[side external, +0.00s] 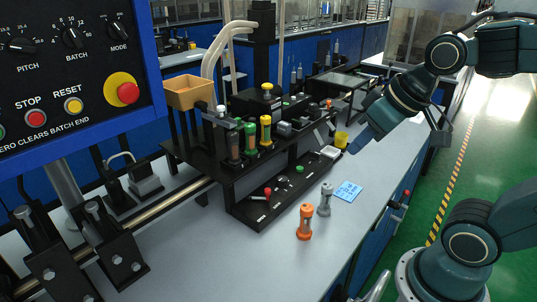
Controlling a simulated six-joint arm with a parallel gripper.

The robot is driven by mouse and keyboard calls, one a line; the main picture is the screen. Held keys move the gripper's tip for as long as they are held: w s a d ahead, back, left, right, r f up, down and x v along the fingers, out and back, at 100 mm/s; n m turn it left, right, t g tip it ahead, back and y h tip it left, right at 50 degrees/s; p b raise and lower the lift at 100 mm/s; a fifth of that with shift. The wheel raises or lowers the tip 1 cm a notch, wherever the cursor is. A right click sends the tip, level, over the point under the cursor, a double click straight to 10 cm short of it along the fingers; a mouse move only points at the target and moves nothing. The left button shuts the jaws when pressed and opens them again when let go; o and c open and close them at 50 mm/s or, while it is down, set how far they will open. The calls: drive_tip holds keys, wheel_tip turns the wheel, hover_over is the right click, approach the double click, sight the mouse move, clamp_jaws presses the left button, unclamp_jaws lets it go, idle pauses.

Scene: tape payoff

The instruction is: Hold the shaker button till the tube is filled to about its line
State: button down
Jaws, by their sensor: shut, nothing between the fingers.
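My gripper (360,140) is at the end of my arm, right of the black fixture (250,195) and above the bench. Its fingers are small and dark here, and it looks shut and empty, apart from any button. Several capped tubes stand upright in the fixture, among them a green-capped tube (250,140) and a yellow-capped tube (266,132). An orange-ended tube (305,222) and a grey-ended tube (325,199) stand on the bench in front. A yellow button (267,87) tops the black unit, and a green button (300,168) sits on the lower shelf. I cannot tell which is the shaker button, nor see fill levels or lines.
A tan bin (189,92) stands at the fixture's left. A blue card (348,191) lies beside the grey-ended tube. A yellow cup (341,140) is close to my gripper. A blue control panel (75,80) fills the upper left. The front bench is mostly clear.

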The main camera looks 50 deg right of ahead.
drive_tip(key=w+d+f+m, duration=0.1)
drive_tip(key=w+d+f, duration=0.1)
drive_tip(key=w, duration=0.5)
drive_tip(key=m+t, duration=0.3)
drive_tip(key=m, duration=0.3)
hover_over(300, 169)
wheel_tip(300, 169, down, 10)
drive_tip(key=shift+s+d+r+y, duration=0.2)
drive_tip(key=shift+s+d+y, duration=0.1)
drive_tip(key=shift+s+y, duration=0.1)
drive_tip(key=shift+f, duration=0.2)
drive_tip(key=shift+f, duration=4.2)
